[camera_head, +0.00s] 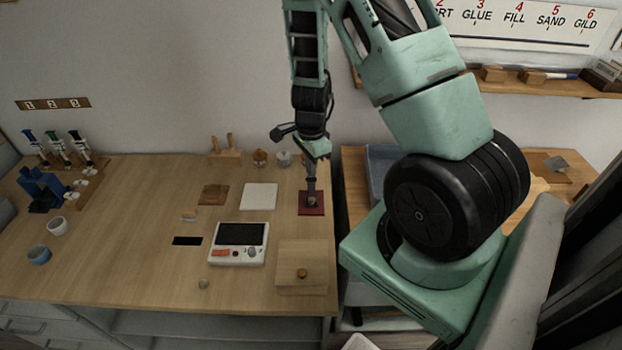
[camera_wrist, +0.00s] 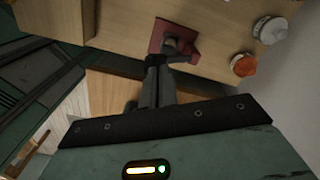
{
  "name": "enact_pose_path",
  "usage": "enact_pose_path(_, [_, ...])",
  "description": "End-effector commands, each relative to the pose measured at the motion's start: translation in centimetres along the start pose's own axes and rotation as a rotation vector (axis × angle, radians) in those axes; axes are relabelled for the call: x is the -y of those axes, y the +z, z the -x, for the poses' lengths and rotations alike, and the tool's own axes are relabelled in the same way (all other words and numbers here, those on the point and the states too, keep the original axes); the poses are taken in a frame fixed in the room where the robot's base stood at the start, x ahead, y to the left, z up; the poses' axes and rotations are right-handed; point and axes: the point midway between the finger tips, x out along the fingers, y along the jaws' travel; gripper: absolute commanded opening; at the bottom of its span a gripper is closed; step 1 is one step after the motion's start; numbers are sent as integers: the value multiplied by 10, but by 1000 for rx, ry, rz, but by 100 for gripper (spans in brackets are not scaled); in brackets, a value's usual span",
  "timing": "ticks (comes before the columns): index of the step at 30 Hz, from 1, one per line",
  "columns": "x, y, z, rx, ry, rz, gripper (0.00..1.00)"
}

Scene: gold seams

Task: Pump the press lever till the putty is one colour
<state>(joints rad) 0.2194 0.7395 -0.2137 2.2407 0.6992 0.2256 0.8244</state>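My gripper (camera_head: 311,186) points down over a small dark red plate (camera_head: 318,210) near the table's right edge. The plate also shows in the wrist view (camera_wrist: 156,34). A grey rounded piece (camera_wrist: 180,46) stands on the plate, right by my fingertips (camera_wrist: 158,62). The fingers look close together, but I cannot tell whether they grip this piece. I cannot make out a lever or any putty for certain; the gripper may hide part of the piece.
A white device with a dark screen (camera_head: 238,256) and a wooden box with a brass knob (camera_head: 290,286) stand nearer the front. A white square (camera_head: 259,196) lies left of the plate. A blue stand (camera_head: 40,186) and syringes are far left.

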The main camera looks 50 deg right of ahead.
Motion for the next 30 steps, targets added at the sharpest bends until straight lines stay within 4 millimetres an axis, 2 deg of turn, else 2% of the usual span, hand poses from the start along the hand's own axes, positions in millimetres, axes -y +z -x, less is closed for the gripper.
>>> enact_pose_path(17, [12,-8,11,-4,-3,-2,0])
enact_pose_path(30, [12,-7,44,-2,-1,-1,0])
